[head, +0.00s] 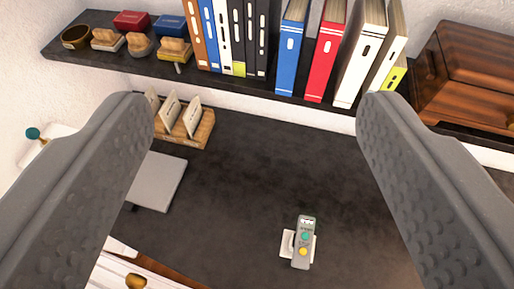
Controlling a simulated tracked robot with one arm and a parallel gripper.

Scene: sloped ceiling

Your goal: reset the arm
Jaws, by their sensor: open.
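My gripper (248,108) is open, with its two grey fingers wide apart at the left and right of the head view. Nothing is between the fingertips. The fingers hang above a dark desk top (255,180), and the rest of my arm is not in view.
A dark shelf (85,57) along the back holds stamps, a wooden bowl (75,37) and several binders (290,45). A wooden cabinet (465,75) stands at right. On the desk are a card holder (190,138), a grey flat box (158,181) and a remote (302,243). The desk middle is clear.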

